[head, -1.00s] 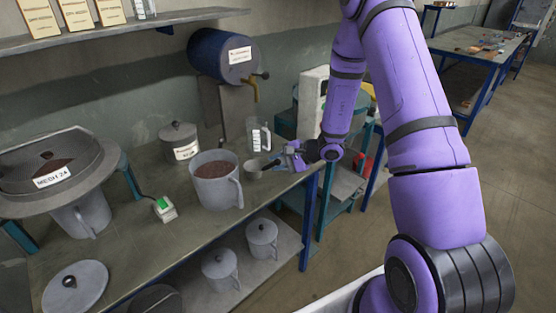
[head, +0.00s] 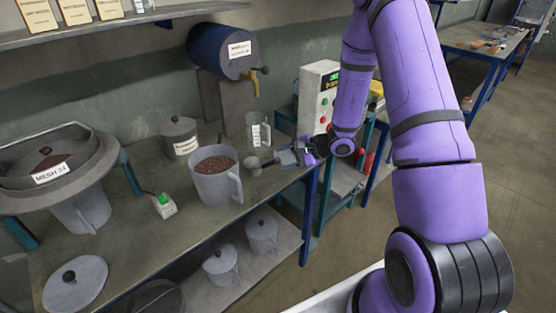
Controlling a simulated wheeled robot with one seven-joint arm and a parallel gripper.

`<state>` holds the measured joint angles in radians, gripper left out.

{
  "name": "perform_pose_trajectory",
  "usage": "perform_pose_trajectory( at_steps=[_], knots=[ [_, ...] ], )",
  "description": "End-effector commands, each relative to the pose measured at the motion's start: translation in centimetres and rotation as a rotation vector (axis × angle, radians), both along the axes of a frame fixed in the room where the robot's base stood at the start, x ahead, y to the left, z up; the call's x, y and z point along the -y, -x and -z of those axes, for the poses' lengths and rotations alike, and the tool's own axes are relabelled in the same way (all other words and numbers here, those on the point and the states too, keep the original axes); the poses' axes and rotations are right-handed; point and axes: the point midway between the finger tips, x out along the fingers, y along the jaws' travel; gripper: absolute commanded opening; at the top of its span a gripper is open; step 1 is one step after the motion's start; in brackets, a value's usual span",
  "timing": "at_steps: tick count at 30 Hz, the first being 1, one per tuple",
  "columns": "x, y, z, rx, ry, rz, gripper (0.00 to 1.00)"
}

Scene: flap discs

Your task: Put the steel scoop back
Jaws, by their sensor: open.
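The steel scoop (head: 253,164) is a small grey cup with a short handle pointing right. It rests on the workbench (head: 150,240) just right of a large grey jug (head: 217,186) full of brown grains. My gripper (head: 284,157) is open at the handle end, to the right of the scoop's cup. The view is too small to tell whether the fingers still surround the handle or stand clear of it.
A clear measuring beaker (head: 258,131) stands behind the scoop. A lidded pot (head: 180,136), a green-buttoned switch box (head: 163,204) and a sieve (head: 45,160) are further left. A blue drum (head: 221,52) with a tap is above. A control box (head: 318,96) stands behind my gripper.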

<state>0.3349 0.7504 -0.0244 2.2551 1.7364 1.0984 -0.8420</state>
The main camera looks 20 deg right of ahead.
Motion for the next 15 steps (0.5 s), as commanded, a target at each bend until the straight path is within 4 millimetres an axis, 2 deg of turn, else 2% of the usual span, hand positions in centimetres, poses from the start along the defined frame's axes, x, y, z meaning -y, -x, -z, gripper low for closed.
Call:
perform_pose_trajectory(
  at_steps=[6, 15],
  knots=[
    [3.5, 2.2, -2.1, 0.003, 0.001, 0.003, 0.5],
    [6.2, 4.1, -3.7, 0.001, 0.001, 0.001, 0.5]
  ],
)
